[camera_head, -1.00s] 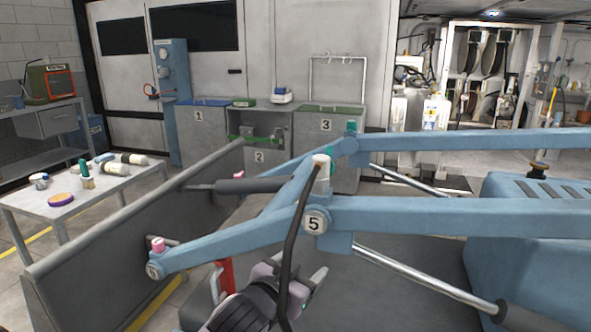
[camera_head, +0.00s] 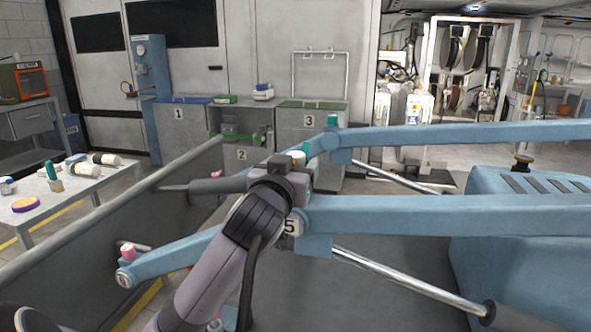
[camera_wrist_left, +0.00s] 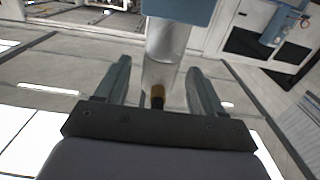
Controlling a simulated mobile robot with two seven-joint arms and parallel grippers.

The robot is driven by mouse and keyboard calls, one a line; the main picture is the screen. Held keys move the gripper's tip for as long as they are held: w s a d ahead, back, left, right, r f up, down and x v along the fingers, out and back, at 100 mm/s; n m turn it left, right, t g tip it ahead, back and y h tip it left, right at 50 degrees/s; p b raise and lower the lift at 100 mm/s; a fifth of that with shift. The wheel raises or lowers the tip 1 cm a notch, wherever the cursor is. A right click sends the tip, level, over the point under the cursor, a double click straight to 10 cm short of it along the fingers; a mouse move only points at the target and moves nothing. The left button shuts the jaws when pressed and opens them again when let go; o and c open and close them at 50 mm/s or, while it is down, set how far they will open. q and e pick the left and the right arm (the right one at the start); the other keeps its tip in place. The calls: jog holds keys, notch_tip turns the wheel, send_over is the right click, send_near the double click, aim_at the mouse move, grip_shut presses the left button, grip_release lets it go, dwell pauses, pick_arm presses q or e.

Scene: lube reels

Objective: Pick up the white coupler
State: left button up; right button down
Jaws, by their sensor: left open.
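The white coupler (camera_head: 298,157) stands on the blue loader arm at the joint marked 5. In the head view only its pale top shows, behind my left gripper (camera_head: 300,168), whose wrist and body hide the rest. In the left wrist view the pale, cylindrical coupler (camera_wrist_left: 165,65), with a dark and gold tip, extends from a blue block. It lies between the two fingers of my left gripper (camera_wrist_left: 158,88). The fingers are open, with a gap on both sides of it. My right gripper is not in view.
Blue loader arms (camera_head: 420,215) cross the scene. A teal coupler (camera_head: 332,121) stands on the farther arm, and a pink one (camera_head: 128,250) at the lower left joint. A table (camera_head: 75,205) with bottles stands left; numbered cabinets (camera_head: 310,150) stand behind.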

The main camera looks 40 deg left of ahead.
pick_arm(q)
jog(key=shift+w+a, duration=0.3)
jog(key=shift+w, duration=0.45)
jog(key=c, duration=1.1)
jog(key=shift+c, duration=0.2)
